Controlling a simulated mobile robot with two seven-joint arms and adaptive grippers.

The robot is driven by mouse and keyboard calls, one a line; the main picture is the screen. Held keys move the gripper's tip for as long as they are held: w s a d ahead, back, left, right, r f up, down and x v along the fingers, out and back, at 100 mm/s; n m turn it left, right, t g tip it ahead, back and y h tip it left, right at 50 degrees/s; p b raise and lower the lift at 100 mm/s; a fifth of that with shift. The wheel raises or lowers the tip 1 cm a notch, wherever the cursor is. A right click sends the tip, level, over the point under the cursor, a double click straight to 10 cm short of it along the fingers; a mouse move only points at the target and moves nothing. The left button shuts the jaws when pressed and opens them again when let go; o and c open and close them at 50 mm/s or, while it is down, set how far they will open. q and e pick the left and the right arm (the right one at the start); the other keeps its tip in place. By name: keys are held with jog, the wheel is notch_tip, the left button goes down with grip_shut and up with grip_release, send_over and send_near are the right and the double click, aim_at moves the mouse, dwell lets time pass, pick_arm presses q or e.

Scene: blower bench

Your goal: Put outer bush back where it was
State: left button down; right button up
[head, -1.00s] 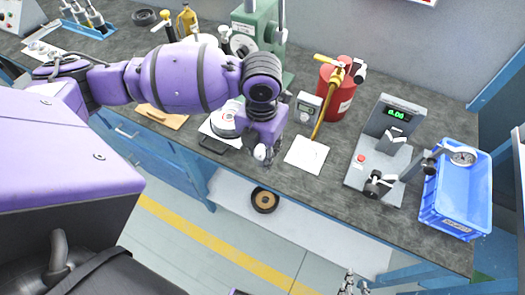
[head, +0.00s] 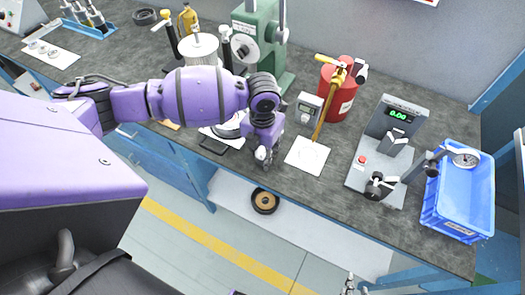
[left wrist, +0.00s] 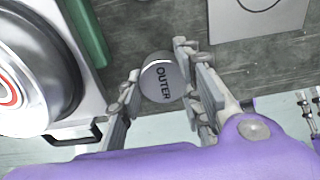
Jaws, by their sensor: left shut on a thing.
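The outer bush (left wrist: 162,80) is a short grey cylinder with OUTER written on its face. My left gripper (left wrist: 162,90) is shut on it, with one finger on each side. In the head view my left gripper (head: 263,158) hangs near the bench's front edge, left of a white sheet (head: 307,156) with a faint outline; the bush is not clear there. The sheet also shows at the top right of the left wrist view (left wrist: 258,22). My right gripper (head: 353,285) shows only small at the bottom of the head view, away from the bench top.
A round metal dish on a white plate (left wrist: 35,75) lies left of the left gripper. A green press (head: 262,40), a red canister (head: 338,92), a grey gauge stand (head: 382,150) and a blue bin (head: 458,205) stand on the bench.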

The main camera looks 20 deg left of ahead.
aim_at(262, 153)
pick_arm(q)
jog(key=shift+f, duration=0.1)
pick_arm(e)
jog(key=shift+s, duration=0.1)
pick_arm(q)
jog(key=c, duration=1.4)
grip_release()
jog(key=shift+o, duration=0.9)
jog(key=shift+r, duration=0.25)
notch_tip(262, 153, up, 12)
pick_arm(e)
jog(key=shift+r, duration=0.15)
pick_arm(q)
jog(key=shift+f, duration=0.1)
pick_arm(e)
jog(key=shift+w, duration=0.25)
